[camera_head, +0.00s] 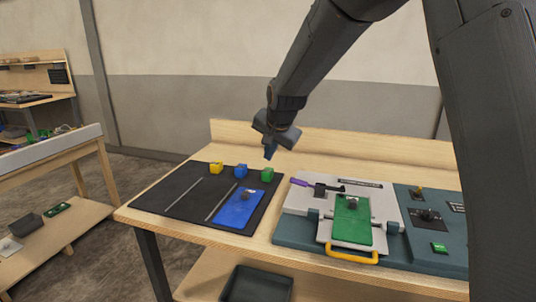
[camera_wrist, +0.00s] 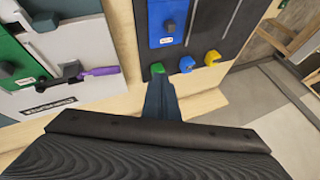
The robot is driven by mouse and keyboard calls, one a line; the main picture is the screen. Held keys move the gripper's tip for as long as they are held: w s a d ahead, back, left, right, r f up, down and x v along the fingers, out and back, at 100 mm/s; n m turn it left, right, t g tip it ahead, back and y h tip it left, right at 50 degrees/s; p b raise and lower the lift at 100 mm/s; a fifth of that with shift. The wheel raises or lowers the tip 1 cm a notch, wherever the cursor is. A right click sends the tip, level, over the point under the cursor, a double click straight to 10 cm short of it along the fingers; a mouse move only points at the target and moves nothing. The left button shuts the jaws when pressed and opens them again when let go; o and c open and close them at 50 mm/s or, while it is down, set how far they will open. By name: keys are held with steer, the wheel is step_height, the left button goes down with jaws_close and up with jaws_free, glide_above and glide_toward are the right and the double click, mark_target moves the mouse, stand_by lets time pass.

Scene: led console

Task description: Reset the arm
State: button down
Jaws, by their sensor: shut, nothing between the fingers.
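My gripper (camera_head: 269,152) hangs above the back of the wooden table, over the right rear corner of the black mat. It is shut and empty. It also shows in the wrist view (camera_wrist: 160,88), pointing toward the green block. My arm reaches in from the upper right of the head view. The green block (camera_head: 267,174), the blue block (camera_head: 240,171) and the yellow block (camera_head: 216,168) stand in a row along the mat's back edge. In the head view my gripper is apart from the blocks.
The black mat (camera_head: 165,205) bears a blue board (camera_head: 238,208) with a dark knob. Right of it is a fixture (camera_head: 300,228) with a green board (camera_head: 351,220), a purple-handled lever (camera_head: 299,182) and a yellow handle (camera_head: 347,257). A switch panel (camera_head: 415,240) stands further right. The table has a raised back board (camera_head: 330,145).

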steer(key=s+d+f+n+g, duration=0.1)
steer(key=s+d+f, duration=0.3)
steer(key=s, duration=0.7)
steer(key=s+d+f+n+g+h, duration=0.1)
steer(key=s+d+f+n+g, duration=0.1)
steer(key=s+d, duration=0.6)
steer(key=s+d+f+n+g, duration=0.2)
steer(key=s+d+f, duration=0.3)
steer(key=s, duration=1)
step_height(320, 180, down, 2)
steer(key=shift+d+f+n+h, duration=0.1)
steer(key=shift+d+n+h, duration=0.3)
steer(key=shift+n, duration=0.1)
